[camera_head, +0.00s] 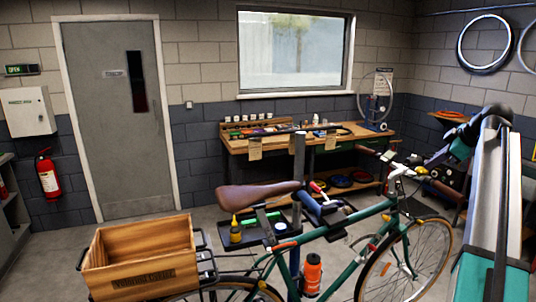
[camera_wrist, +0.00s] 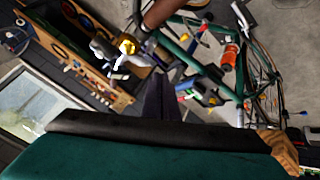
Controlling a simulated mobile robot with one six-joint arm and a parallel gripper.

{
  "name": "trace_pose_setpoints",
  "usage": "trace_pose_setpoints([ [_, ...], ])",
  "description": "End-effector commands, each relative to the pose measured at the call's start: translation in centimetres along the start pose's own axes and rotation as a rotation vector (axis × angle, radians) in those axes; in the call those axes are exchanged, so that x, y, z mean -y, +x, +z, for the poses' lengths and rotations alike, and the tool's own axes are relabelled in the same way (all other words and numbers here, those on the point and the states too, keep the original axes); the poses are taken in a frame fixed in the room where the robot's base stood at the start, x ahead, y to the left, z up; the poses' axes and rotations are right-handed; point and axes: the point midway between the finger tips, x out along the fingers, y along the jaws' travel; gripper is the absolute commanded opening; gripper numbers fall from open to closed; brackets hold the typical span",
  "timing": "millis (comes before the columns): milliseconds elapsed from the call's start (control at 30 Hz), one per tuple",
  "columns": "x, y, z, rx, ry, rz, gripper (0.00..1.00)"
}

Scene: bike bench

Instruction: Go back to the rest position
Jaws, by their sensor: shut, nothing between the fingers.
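My gripper (camera_wrist: 161,80) shows in the wrist view as two dark fingers close together, shut with nothing between them. The fingers point over the bicycle, which lies beyond them. In the head view my arm rises at the right edge and bends over towards the bicycle's handlebar; the gripper's end is hard to make out there. The bicycle (camera_head: 345,226) has a green frame and brown saddle (camera_head: 256,196). I cannot tell the exact gap between my gripper and the handlebar.
A wooden crate (camera_head: 142,262) sits over the rear wheel. A dark tool tray (camera_head: 262,236) is by the saddle. An orange bottle (camera_head: 312,275) is on the frame. A workbench (camera_head: 237,146) stands under the window. Floor is open near the grey door (camera_head: 117,120).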

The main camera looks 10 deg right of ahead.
Motion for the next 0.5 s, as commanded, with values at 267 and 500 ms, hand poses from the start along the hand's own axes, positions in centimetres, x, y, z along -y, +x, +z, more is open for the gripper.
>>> trace_pose_setpoints([
  [267,6.6,12.6,0.0,-0.006,-0.008,-0.151,0.00],
  [500,13.3,22.0,0.5,0.009,-0.017,-0.270,0.00],
])
